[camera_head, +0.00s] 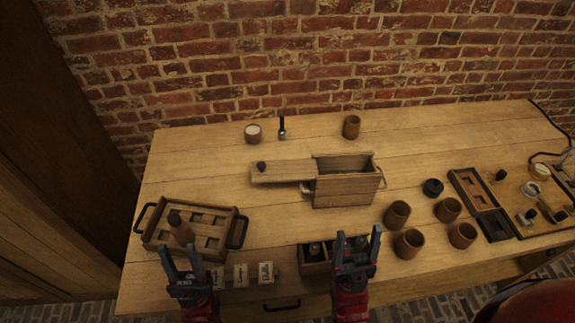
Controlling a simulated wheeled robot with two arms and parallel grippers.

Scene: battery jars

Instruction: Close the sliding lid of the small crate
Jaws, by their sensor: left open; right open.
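The small wooden crate (345,188) stands in the middle of the table, with its top largely open. Its sliding lid (284,172) sticks out to the left of the crate, with a dark round knob (261,166) near its left end. My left gripper (181,263) is open and empty at the table's front edge, below the tray on the left. My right gripper (356,250) is open and empty in front of the crate, near a small dark box. Both grippers are apart from the crate and lid.
A wooden tray with dark handles (152,241) lies at left. Several brown cups (397,214) stand right of the crate. A dark box (314,266) sits at the front. A white-topped jar (253,133) and another cup (351,127) stand behind. Bare table lies left of the lid.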

